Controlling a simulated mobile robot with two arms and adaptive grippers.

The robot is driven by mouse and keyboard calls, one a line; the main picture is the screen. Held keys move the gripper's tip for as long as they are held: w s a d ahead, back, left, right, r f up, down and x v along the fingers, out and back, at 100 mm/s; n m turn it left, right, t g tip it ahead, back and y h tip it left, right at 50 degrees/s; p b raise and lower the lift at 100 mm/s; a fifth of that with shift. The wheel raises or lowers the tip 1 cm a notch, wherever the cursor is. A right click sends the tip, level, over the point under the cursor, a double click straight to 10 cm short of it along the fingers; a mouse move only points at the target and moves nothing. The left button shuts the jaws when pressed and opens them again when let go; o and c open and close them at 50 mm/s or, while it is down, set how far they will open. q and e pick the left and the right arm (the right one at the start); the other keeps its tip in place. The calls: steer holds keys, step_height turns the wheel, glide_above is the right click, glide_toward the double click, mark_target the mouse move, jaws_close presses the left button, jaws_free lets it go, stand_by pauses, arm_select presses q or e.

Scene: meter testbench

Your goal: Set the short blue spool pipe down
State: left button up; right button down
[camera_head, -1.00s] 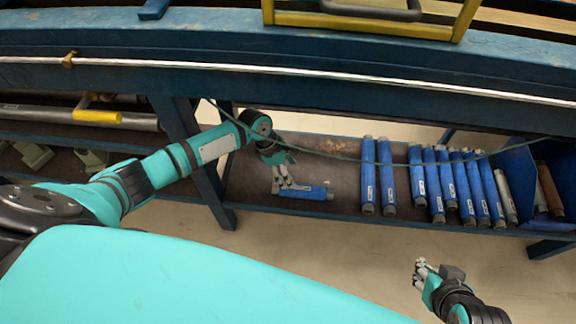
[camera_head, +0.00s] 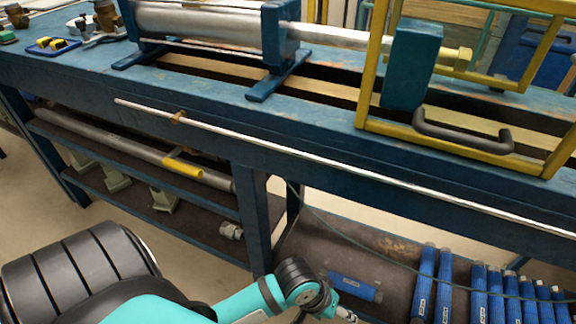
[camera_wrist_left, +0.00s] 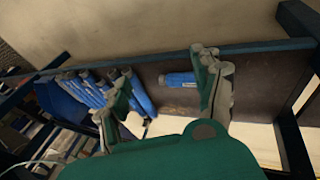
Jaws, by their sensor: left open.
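The short blue spool pipe (camera_head: 355,287) lies on its side on the lower shelf (camera_head: 320,248) of the bench, left of the row of longer blue pipes. My left gripper (camera_head: 343,315) is at the bottom edge of the head view, partly cut off, just in front of the short pipe. In the left wrist view the gripper (camera_wrist_left: 163,78) has its fingers spread with nothing held. The short pipe (camera_wrist_left: 180,79) shows beyond them on the shelf, its right end near one finger. My right gripper is out of view.
A blue post (camera_head: 254,215) rises left of the short pipe. A thin cable crosses above it. The bench top carries a yellow frame (camera_head: 366,70) with a black handle (camera_head: 462,135).

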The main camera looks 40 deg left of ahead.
arm_select(q)
steer(key=s+a+r+m+t+y, duration=0.1)
steer(key=s+a+r+m+y, duration=0.2)
steer(key=s+a+r+m, duration=0.2)
steer(key=s+a, duration=0.1)
steer(key=a, duration=0.2)
steer(key=shift+s+a+r, duration=0.2)
steer(key=shift+s, duration=0.15)
